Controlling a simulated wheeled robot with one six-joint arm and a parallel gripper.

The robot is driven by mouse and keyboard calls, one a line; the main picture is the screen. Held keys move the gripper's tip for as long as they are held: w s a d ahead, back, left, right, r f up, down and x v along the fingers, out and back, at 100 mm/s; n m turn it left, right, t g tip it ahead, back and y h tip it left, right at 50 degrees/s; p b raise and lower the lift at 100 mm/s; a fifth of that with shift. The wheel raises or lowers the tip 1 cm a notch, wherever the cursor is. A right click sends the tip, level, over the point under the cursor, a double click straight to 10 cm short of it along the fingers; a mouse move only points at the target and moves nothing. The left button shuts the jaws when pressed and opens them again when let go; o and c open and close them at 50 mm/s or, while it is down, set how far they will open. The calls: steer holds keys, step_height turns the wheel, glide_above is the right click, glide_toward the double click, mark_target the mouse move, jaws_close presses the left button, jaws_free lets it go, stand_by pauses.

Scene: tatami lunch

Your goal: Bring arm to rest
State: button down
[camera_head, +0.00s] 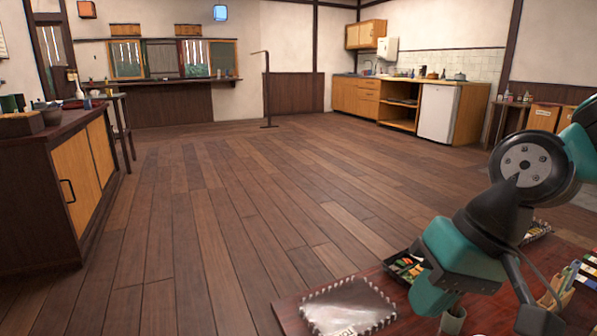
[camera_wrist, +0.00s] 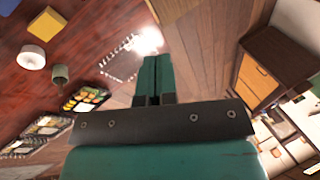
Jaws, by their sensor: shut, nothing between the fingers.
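My arm shows at the right of the head view, folded over a low dark red table (camera_head: 290,312). My gripper shows in the wrist view (camera_wrist: 154,98), its two green fingers side by side and shut with nothing between them. In the wrist view the table (camera_wrist: 95,25) lies to the left of the fingers and the wooden floor (camera_wrist: 205,60) to the right. The fingertips are hard to make out in the head view.
A clear packet (camera_head: 348,306) and a food tray (camera_head: 405,266) lie on the table, beside a small cup (camera_head: 452,320) close to my arm. A dark counter (camera_head: 45,190) stands at the left. The middle floor (camera_head: 220,200) is free.

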steer(key=s+r+n+p, duration=0.2)
steer(key=s+n, duration=0.3)
steer(key=s, duration=0.3)
step_height(320, 180, up, 36)
steer(key=p, duration=3.6)
steer(key=shift+a+r+g+h, duration=0.15)
steer(key=shift+a+g+h, duration=0.15)
steer(key=shift+g, duration=0.1)
